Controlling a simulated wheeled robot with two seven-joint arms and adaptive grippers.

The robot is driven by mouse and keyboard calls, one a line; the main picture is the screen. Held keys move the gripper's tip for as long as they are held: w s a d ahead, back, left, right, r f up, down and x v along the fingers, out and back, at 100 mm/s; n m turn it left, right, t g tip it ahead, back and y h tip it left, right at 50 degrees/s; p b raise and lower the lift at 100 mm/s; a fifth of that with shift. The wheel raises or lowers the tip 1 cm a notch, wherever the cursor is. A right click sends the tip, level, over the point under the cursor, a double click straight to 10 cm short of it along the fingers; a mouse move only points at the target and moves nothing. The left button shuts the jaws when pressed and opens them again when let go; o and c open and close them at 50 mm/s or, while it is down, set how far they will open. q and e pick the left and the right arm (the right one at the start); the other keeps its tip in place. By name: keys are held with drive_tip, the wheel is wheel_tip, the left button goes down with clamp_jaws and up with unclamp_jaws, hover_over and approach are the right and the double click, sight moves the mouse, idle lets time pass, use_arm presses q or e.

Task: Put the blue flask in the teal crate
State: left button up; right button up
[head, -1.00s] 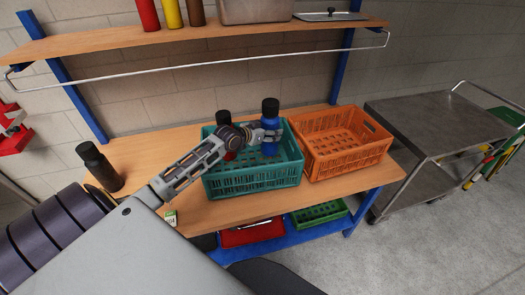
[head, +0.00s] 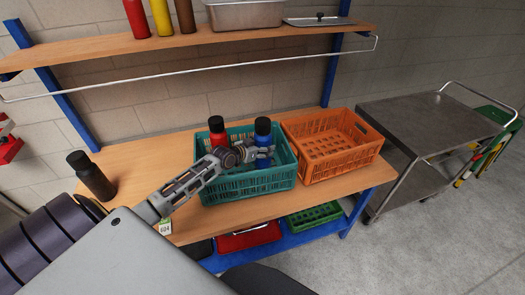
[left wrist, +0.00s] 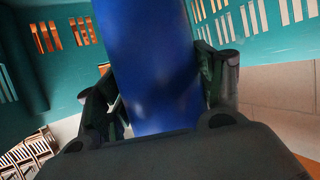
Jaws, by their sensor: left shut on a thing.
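The blue flask (head: 263,131) with a black cap stands upright inside the teal crate (head: 249,184), on its right side. My left gripper (head: 262,153) is shut on the blue flask, reaching over the crate from the left. In the left wrist view the blue flask (left wrist: 150,65) fills the middle between my fingers, with the teal crate wall (left wrist: 262,30) behind it. The flask's base is hidden, so I cannot tell whether it touches the crate floor. My right gripper is not in view.
A red flask (head: 217,131) is also in the teal crate. An orange crate (head: 335,175) stands right beside it. A dark bottle (head: 92,176) stands at the table's left. A shelf (head: 120,48) with bottles and a steel pan hangs above. A metal cart (head: 430,120) stands at the right.

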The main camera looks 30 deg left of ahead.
use_arm(q)
drive_tip(key=shift+f, duration=1)
drive_tip(key=shift+f, duration=0.15)
drive_tip(key=o, duration=1.3)
drive_tip(key=shift+v, duration=3.75)
